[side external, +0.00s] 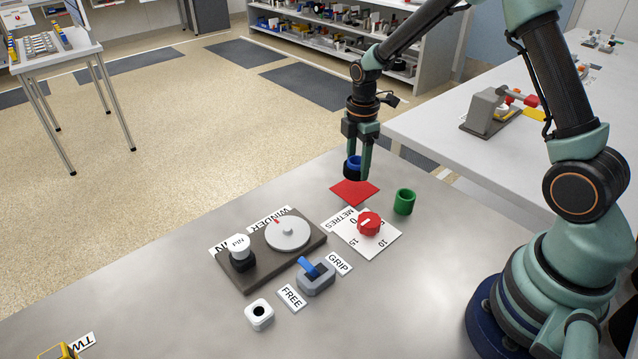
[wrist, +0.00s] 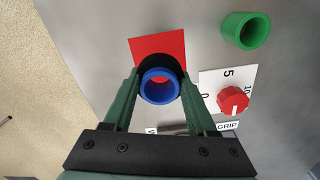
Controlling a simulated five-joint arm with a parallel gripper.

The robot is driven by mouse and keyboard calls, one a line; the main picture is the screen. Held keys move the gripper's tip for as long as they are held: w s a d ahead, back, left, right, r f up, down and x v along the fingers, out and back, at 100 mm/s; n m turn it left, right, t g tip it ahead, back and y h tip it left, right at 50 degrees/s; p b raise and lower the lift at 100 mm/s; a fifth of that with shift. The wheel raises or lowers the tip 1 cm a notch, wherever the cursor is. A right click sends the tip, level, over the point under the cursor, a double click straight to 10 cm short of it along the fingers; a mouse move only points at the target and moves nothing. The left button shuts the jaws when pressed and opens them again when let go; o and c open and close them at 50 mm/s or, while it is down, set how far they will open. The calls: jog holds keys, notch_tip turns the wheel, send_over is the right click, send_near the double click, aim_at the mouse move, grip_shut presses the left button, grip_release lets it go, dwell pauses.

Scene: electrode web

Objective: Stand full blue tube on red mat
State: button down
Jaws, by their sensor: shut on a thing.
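My gripper (side external: 356,172) points down and is shut on the blue tube (side external: 353,162), with one finger on each side of it. The tube is upright, blue at the top with a dark black part around it lower down. In the wrist view the tube's blue rim (wrist: 160,101) lies between the fingers, with black showing behind it. The red mat (side external: 355,195) lies flat under and just in front of the tube in the side view. It also shows beyond the tube in the wrist view (wrist: 150,46). I cannot tell whether the tube's base touches the mat.
A green tube (side external: 404,202) stands right of the mat. A red knob (side external: 368,223) on a white dial card is nearer. The winder board (side external: 262,263) with its disc and pin, a grey clamp with a blue lever (side external: 316,279), and a white block (side external: 259,315) stand in front.

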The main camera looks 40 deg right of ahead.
aim_at(355, 189)
jog(key=shift+f, duration=1.9)
jog(key=shift+f, duration=0.1)
jog(key=shift+c, duration=1)
grip_release()
notch_tip(355, 189, up, 12)
jog(key=r, duration=0.1)
jog(key=s+a+r+m+t, duration=0.2)
jog(key=s+r+m, duration=0.3)
jog(key=s+m, duration=0.2)
jog(key=s+a+r+m+t, duration=0.3)
jog(key=s+r+m, duration=0.3)
jog(key=s+m, duration=0.2)
jog(key=shift+a+t, duration=0.3)
jog(key=shift+a, duration=0.05)
